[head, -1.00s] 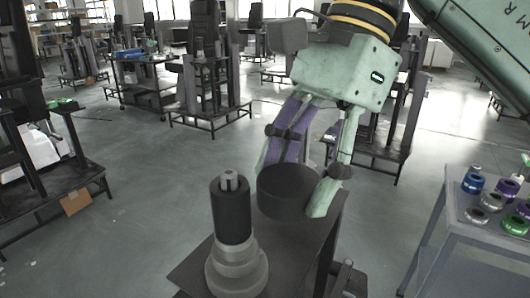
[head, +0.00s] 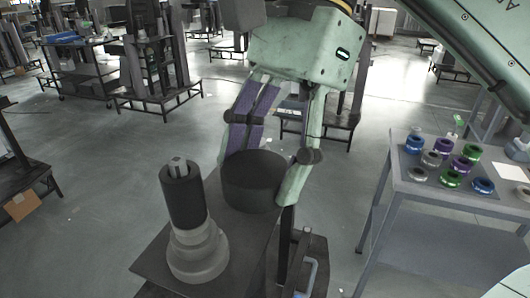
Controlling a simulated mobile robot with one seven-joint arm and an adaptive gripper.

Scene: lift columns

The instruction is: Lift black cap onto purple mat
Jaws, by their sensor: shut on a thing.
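The black cap (head: 254,182) is a wide, dark, round piece at the middle of the head view. My gripper (head: 257,178) points down and has its two pale green fingers closed on the cap's sides. The cap is over or on the back end of a dark platform (head: 153,262); I cannot tell whether it touches. A purple surface shows along my gripper's left finger and seems to be part of it. I cannot make out a separate purple mat.
A grey stepped post with a black cylinder (head: 185,200) stands on the platform, left of the cap and close to it. A grey table (head: 410,190) at the right holds several coloured rings. Dark stands fill the background, with open floor between.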

